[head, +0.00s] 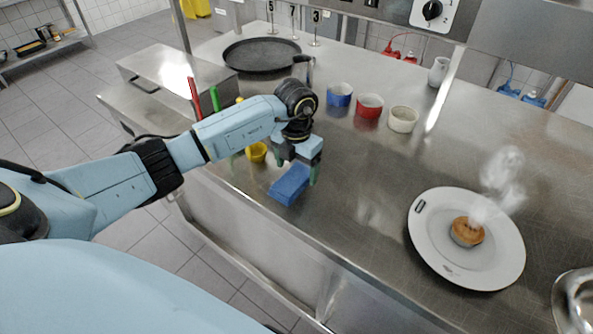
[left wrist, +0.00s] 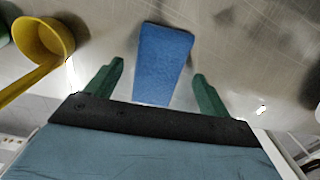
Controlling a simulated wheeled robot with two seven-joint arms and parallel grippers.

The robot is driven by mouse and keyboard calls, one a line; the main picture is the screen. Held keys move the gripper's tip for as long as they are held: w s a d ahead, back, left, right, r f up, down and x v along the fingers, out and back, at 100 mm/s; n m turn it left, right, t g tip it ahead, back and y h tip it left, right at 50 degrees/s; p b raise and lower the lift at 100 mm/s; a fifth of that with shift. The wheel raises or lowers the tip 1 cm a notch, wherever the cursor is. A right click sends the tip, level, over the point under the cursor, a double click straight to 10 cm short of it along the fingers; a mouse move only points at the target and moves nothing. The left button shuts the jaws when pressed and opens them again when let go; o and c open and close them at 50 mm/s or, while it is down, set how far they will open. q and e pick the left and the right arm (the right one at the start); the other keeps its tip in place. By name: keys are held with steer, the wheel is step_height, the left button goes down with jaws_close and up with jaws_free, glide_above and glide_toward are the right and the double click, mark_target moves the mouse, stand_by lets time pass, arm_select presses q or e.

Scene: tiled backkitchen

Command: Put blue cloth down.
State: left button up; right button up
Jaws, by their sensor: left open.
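The blue cloth (head: 289,184) is a flat blue block-like piece on the steel counter (head: 345,205), near its front edge. It also shows in the left wrist view (left wrist: 163,62), between and beyond the two green fingertips. My left gripper (head: 297,166) is right at the cloth, with its green fingers apart, one on each side. In the left wrist view there is a gap between each finger and the cloth. Whether the cloth touches the counter all along its underside is hard to tell. My right gripper is not in view.
A yellow cup (head: 256,152) stands just left of the gripper. Blue (head: 340,95), red (head: 369,106) and cream (head: 403,119) cups stand behind it. A white plate (head: 425,248) with a steaming pastry is at right. A black pan (head: 262,54) lies at the back.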

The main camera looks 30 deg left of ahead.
mark_target(297, 176)
arm_select(q)
step_height(297, 176, up, 10)
stand_by(0.3)
stand_by(0.4)
